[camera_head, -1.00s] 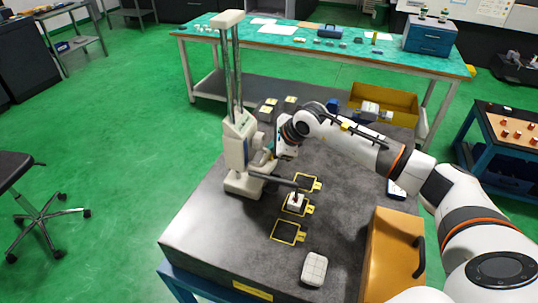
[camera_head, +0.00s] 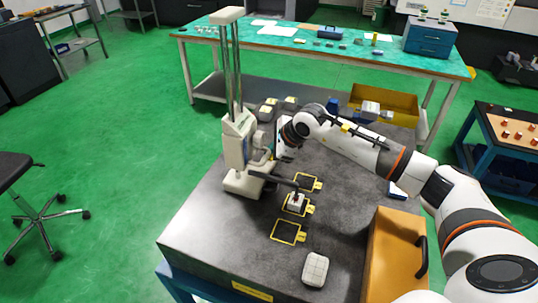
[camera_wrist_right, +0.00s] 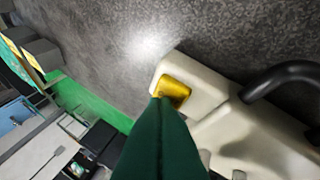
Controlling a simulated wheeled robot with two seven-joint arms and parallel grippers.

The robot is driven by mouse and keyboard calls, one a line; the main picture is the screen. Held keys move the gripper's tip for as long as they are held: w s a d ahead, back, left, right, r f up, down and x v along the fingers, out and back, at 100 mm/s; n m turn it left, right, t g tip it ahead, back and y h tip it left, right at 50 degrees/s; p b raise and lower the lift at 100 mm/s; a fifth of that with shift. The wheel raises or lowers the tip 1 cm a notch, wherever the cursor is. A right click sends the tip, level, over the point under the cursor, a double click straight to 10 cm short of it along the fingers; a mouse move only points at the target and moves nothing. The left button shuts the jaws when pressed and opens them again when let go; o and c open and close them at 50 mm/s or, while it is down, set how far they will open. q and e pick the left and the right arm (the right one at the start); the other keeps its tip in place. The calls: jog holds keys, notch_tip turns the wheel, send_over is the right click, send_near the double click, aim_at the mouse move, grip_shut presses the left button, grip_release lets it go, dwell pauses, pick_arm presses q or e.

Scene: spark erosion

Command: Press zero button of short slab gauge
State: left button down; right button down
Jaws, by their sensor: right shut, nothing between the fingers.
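The off-white slab gauge (camera_head: 236,150) with a tall twin column stands upright on the dark granite slab. A black probe arm extends from it over a small white block (camera_head: 296,201). In the right wrist view, a yellow button (camera_wrist_right: 174,91) sits at the end of an off-white part of the gauge (camera_wrist_right: 205,85). My right gripper (camera_head: 283,154) is beside the gauge's right side. In the wrist view its shut green fingers (camera_wrist_right: 162,102) overlap the button's lower left edge; I cannot tell if they touch it. My left gripper is not in view.
The granite slab (camera_head: 215,235) carries yellow-outlined squares (camera_head: 286,231), a light grey block (camera_head: 315,269) and an orange case (camera_head: 390,255) with a black handle. The slab's front left part is clear.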

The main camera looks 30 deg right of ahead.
jog(key=shift+r, duration=0.3)
jog(key=shift+r, duration=0.15)
jog(key=shift+r+p, duration=1.2)
jog(key=shift+r, duration=1.7)
